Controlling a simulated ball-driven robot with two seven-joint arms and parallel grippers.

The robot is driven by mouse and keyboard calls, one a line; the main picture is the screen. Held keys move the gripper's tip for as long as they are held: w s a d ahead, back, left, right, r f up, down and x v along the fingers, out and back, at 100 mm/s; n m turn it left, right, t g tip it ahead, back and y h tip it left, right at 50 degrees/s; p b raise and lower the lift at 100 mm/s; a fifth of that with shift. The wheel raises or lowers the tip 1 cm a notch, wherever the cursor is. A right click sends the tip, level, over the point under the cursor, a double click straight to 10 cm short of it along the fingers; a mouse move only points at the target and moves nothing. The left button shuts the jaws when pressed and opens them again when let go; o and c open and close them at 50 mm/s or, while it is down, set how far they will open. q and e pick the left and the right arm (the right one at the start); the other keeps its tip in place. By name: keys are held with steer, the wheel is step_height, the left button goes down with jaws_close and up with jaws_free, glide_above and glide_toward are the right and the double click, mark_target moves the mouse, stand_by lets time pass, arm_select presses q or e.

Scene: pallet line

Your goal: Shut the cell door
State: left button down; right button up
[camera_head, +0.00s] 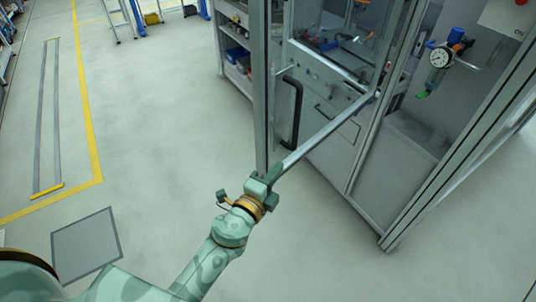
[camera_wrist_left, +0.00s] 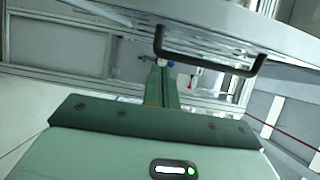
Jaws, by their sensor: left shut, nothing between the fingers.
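The cell door (camera_head: 261,95) is a glazed panel in an aluminium frame. It stands open, swung out from the cell (camera_head: 413,135), with its bottom rail (camera_head: 325,132) running back to the cell's frame. A black bar handle (camera_head: 291,112) is on the door; the handle also shows in the left wrist view (camera_wrist_left: 205,62). My left gripper (camera_head: 274,172) is shut and empty, at the lower free corner of the door in the head view. Its closed fingers (camera_wrist_left: 163,75) point toward the door frame; whether they touch it I cannot tell. My right gripper is out of view.
Behind the door is a shelf unit (camera_head: 234,62) with bins. A pressure gauge (camera_head: 439,58) is mounted inside the cell. Open grey floor with a yellow line (camera_head: 90,140) and a dark floor plate (camera_head: 86,245) lies to the left.

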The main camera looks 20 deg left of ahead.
mark_target(268, 157)
arm_select(q)
steer(key=w+a, duration=0.1)
steer(key=w, duration=0.1)
steer(key=w+a, duration=0.2)
steer(key=shift+a+f, duration=0.1)
steer(key=shift+a, duration=0.05)
